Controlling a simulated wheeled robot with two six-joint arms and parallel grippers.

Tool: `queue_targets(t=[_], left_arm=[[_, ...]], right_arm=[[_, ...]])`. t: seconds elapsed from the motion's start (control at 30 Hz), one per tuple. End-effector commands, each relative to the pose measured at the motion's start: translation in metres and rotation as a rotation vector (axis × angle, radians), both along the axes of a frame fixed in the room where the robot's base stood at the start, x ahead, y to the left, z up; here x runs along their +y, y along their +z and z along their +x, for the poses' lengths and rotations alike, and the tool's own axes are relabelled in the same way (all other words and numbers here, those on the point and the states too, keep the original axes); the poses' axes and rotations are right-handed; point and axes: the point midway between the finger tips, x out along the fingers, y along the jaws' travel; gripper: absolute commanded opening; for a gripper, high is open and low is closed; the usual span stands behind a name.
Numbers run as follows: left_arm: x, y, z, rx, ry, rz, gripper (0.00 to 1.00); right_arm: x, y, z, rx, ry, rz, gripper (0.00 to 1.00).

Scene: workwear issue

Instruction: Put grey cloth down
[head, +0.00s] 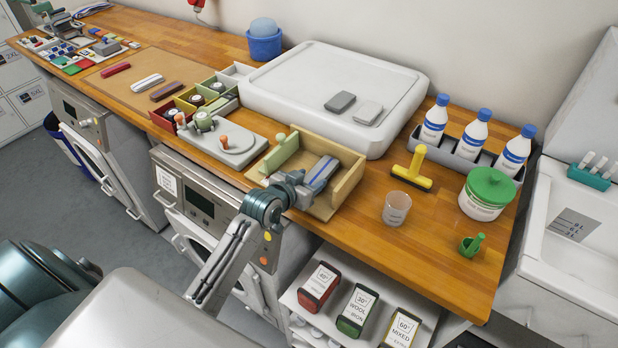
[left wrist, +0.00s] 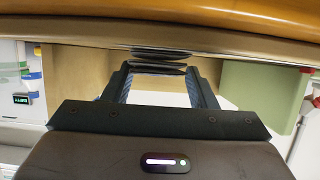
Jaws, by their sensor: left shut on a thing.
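My left gripper (head: 304,184) reaches over the front of an open wooden box (head: 345,190) on the worktop. It is shut on the grey cloth (head: 322,170), a small folded piece with a blue stripe. The cloth is inside the box's outline; I cannot tell whether it touches the floor of the box. In the left wrist view, dark layered edges of the cloth (left wrist: 160,68) show between the fingertips. My right gripper is not in view.
A white raised slab (head: 300,85) behind carries a dark grey pad (head: 340,102) and a pale grey one (head: 367,112). A yellow squeegee-like tool (head: 410,175) and clear cup (head: 397,208) stand right of the box. A grey plate with knobs (head: 225,142) lies left.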

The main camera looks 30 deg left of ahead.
Motion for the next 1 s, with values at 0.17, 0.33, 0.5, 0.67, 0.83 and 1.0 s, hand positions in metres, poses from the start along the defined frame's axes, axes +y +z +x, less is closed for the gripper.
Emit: queue_targets(t=[0.17,0.33,0.5,0.67,0.83,1.0], left_arm=[[0.0,0.0,0.0,-0.001,0.0,0.001,0.26],[0.0,-0.001,0.0,-0.001,0.0,0.001,0.64],[0.0,-0.001,0.0,-0.001,0.0,0.001,0.74],[0.0,0.0,0.0,-0.001,0.0,0.001,0.74],[0.002,0.003,-0.011,0.0,0.0,0.003,0.74],[0.007,0.015,-0.042,-0.002,-0.002,0.007,0.74]], right_arm=[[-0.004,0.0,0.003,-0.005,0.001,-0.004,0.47],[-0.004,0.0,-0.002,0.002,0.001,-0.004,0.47],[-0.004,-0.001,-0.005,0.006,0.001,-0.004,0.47],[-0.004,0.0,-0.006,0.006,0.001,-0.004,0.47],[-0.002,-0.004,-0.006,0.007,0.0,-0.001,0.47],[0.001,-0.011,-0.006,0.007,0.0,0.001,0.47]])
